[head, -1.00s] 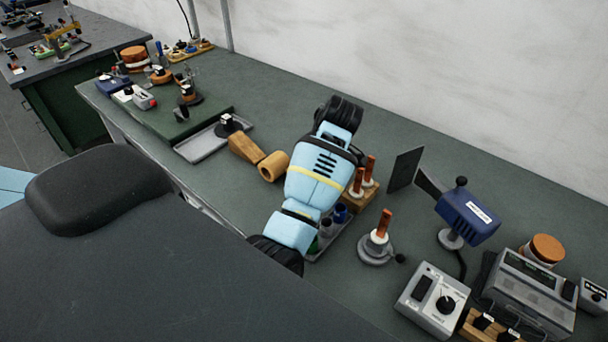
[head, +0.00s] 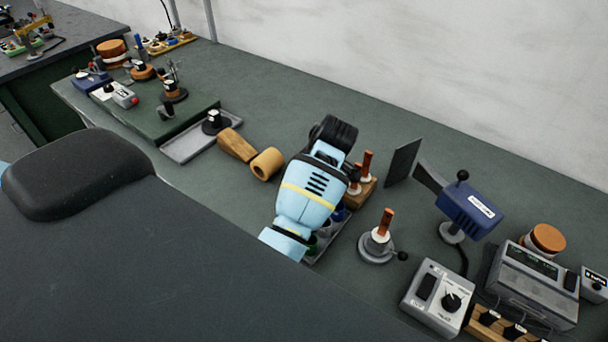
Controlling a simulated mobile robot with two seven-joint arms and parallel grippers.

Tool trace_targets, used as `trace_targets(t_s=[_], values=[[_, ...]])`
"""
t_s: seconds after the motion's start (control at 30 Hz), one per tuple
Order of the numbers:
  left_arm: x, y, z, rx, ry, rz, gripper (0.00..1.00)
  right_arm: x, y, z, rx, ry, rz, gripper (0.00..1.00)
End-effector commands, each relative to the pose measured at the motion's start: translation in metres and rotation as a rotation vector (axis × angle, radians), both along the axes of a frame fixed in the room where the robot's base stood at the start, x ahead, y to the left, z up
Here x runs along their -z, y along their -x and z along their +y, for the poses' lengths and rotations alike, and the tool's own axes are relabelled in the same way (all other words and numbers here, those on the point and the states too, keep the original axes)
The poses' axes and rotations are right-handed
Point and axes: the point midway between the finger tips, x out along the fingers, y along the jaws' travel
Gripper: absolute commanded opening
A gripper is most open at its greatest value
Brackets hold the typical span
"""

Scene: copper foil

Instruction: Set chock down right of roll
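The chock (head: 235,145), a tan wooden wedge-shaped block, lies on the bench left of the roll. The roll (head: 267,164), a short tan cylinder with a hole in its end, lies close to the chock's right end; I cannot tell whether they touch. One of my light blue arms reaches over the bench just right of the roll, with its black joint at the far end. No gripper fingers show, so neither gripper is in view. The bench right of the roll is partly hidden by this arm.
A grey tray (head: 190,148) lies left of the chock. Right of my arm stand a wooden block with copper rods (head: 364,190), a round stand (head: 378,243), a dark upright plate (head: 403,163) and a blue device (head: 469,211). Bare bench lies behind the roll.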

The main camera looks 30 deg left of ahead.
Motion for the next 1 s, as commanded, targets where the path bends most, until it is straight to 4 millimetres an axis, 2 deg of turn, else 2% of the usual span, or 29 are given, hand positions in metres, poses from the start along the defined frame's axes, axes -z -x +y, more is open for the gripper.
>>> trace_targets(t_s=[0.37,0.4,0.57,1.0], values=[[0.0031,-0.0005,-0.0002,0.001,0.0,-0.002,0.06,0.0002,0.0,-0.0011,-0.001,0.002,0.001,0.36],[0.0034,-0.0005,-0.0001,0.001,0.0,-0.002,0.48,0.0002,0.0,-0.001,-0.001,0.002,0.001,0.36],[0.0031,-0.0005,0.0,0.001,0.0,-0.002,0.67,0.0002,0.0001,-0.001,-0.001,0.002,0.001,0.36],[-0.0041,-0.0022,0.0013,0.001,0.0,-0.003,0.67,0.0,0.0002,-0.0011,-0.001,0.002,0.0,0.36]])
